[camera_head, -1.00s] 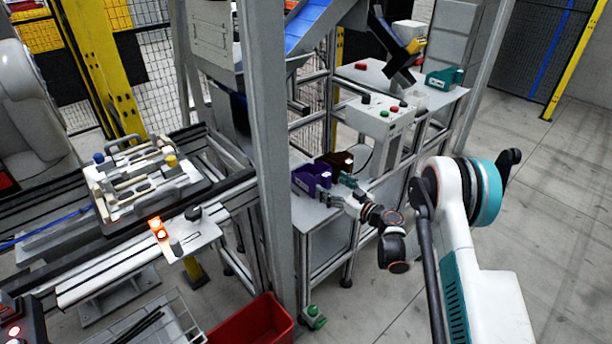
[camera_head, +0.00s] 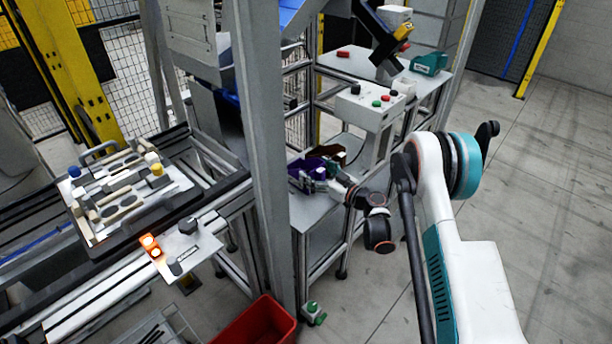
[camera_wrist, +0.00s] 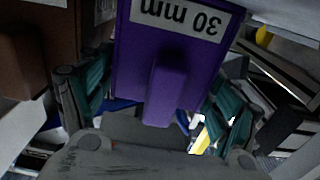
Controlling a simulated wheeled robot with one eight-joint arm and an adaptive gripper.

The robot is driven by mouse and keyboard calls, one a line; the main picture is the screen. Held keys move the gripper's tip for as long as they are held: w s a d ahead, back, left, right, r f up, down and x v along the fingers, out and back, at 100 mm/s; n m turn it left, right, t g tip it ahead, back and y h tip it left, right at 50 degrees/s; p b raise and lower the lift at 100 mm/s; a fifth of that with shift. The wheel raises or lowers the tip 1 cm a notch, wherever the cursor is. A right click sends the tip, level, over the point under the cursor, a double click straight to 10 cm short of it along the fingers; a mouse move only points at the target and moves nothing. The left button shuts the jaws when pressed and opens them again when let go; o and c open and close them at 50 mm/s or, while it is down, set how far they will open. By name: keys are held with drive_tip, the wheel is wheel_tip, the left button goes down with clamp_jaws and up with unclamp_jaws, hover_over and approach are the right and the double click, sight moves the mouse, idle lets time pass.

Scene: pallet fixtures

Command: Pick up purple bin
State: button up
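The purple bin (camera_head: 303,171) stands on the grey table (camera_head: 306,216) behind the post in the head view. In the wrist view the purple bin (camera_wrist: 195,55) fills the middle, with an upside-down "30 mm" label and a narrow purple part sticking out towards me. My gripper (camera_wrist: 160,100) is open, with a teal-padded finger on each side of this narrow part. Gaps show between the fingers and that part. In the head view my gripper (camera_head: 326,181) is at the bin's right side and hides part of it.
A brown bin (camera_wrist: 25,60) is close beside the left finger; the brown bin (camera_head: 328,151) also shows behind the purple one in the head view. A grey post (camera_head: 262,150) stands left of the table. A button box (camera_head: 369,110) stands behind on the right.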

drive_tip(key=c, duration=0.4)
drive_tip(key=shift+c, duration=0.2)
wheel_tip(320, 180, up, 25)
drive_tip(key=p, duration=0.9)
idle(0.4)
drive_tip(key=s+d+r+m+t+h, duration=0.2)
drive_tip(key=d+m+h, duration=0.1)
drive_tip(key=d, duration=0.5)
drive_tip(key=s+d+r+m+t+h, duration=0.2)
drive_tip(key=s+d+m+h, duration=0.1)
drive_tip(key=d+h, duration=0.3)
drive_tip(key=s+d+r+m+t+h, duration=0.3)
drive_tip(key=d+m+h, duration=0.1)
drive_tip(key=d, duration=0.6)
drive_tip(key=shift+s+d+h, duration=0.15)
drive_tip(key=shift+s+h, duration=0.1)
drive_tip(key=shift+h, duration=0.35)
